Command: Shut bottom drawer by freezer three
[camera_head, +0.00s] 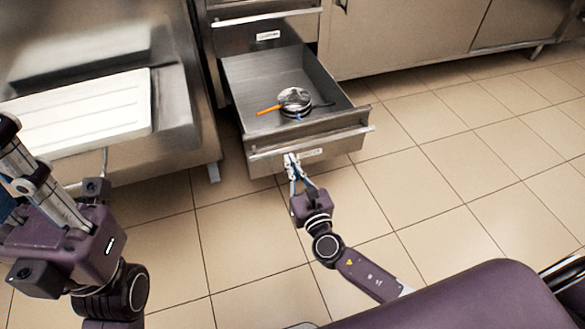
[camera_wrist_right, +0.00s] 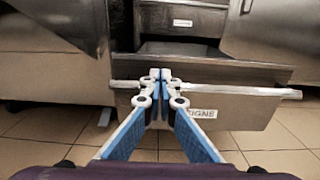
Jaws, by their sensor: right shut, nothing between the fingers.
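The bottom drawer (camera_head: 347,146) is pulled out of the steel cabinet in the head view. Inside it lie a round metal item (camera_head: 295,99) and an orange-handled utensil (camera_head: 268,110). Its front with a bar handle also shows in the right wrist view (camera_wrist_right: 255,115). My right gripper (camera_head: 291,160) is shut and empty, with its fingertips at the drawer front, close by the handle; the right wrist view shows them in front of the handle bar (camera_wrist_right: 161,75). Whether they touch it I cannot tell. My left gripper is at the left, its fingertips not clearly seen.
A closed drawer (camera_head: 268,36) sits above the open one. A steel unit with a white ribbed board (camera_head: 85,110) stands at the left, its leg (camera_head: 213,172) near the drawer. The tiled floor (camera_head: 450,190) at the right is clear.

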